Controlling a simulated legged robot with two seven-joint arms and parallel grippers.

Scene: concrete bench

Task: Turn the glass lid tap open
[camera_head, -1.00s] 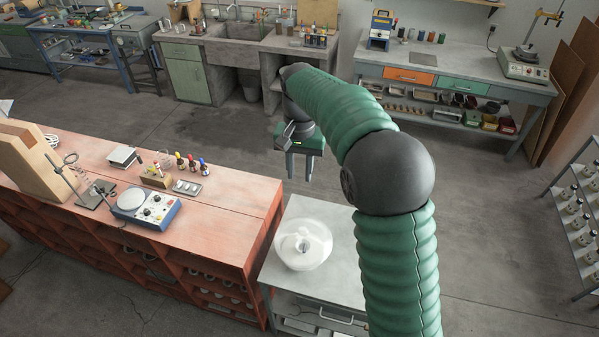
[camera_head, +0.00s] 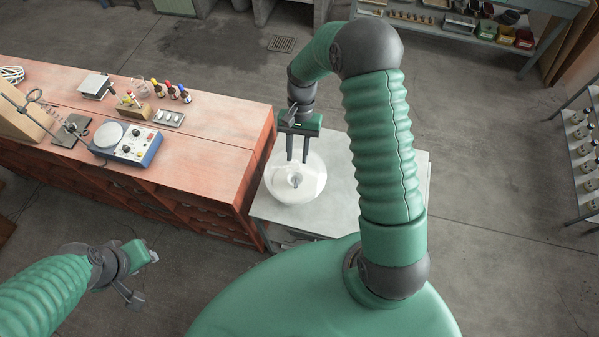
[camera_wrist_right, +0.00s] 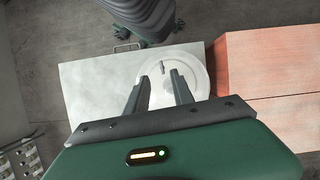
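The round glass vessel (camera_head: 281,188) with its clear lid stands on the grey bench top, near its left edge. A small tap (camera_head: 295,180) shows at the middle of the lid; how far it is turned I cannot tell. My right gripper (camera_head: 298,160) points down over the vessel's far side, its two fingers apart and empty. In the right wrist view the fingers (camera_wrist_right: 157,90) reach over the lid (camera_wrist_right: 196,76), and the tap (camera_wrist_right: 163,69) shows beyond the fingertips, between their lines. My left gripper (camera_head: 140,275) is over the floor at the lower left, its fingers apart.
The red wooden bench (camera_head: 215,140) adjoins on the left, with a hotplate (camera_head: 127,142), dropper bottles (camera_head: 171,90) and a small tray (camera_head: 169,118). The grey bench top (camera_head: 335,205) right of the vessel is clear. A bottle rack (camera_head: 580,150) stands far right.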

